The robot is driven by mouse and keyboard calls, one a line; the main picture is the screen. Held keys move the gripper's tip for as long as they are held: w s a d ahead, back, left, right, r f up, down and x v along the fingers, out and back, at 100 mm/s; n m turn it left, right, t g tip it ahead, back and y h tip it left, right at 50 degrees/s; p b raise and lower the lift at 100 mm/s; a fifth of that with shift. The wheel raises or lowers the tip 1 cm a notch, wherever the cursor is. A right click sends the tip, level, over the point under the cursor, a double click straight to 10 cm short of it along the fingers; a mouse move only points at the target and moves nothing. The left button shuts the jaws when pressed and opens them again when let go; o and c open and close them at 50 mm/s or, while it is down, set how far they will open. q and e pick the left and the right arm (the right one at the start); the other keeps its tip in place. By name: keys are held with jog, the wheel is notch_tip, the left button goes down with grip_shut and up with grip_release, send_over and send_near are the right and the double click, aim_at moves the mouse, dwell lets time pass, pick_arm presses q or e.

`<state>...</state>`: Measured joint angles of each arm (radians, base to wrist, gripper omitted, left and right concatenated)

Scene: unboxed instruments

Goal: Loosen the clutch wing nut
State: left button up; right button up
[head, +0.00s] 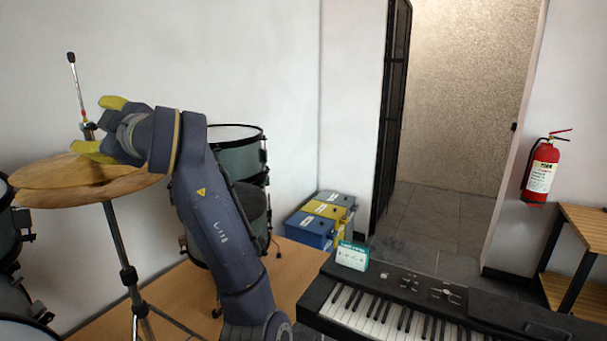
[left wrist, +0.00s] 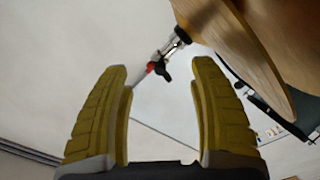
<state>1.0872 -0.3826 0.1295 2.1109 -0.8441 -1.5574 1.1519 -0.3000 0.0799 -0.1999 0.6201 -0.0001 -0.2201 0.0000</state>
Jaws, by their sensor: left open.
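The hi-hat cymbals (head: 75,183) sit on a stand at the left, with a thin rod (head: 76,85) rising above them. The clutch (head: 88,128) is on the rod just above the top cymbal, partly beside my gripper. In the left wrist view, the clutch shows a red ring and a small black wing nut (left wrist: 163,72). My left gripper (head: 102,126) is open and empty, its yellow fingers pointing toward the rod. In the left wrist view, the wing nut appears between the fingertips, seemingly beyond them; no contact is visible. My right gripper is not in view.
Drums (head: 236,160) stand behind my left arm, with more at the left edge. A keyboard (head: 400,300) carries a small green-and-white box (head: 352,256). Coloured cases (head: 322,222) stand by the wall. A fire extinguisher (head: 541,170) hangs at the right.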

pick_arm(q)
jog(key=shift+v, duration=3)
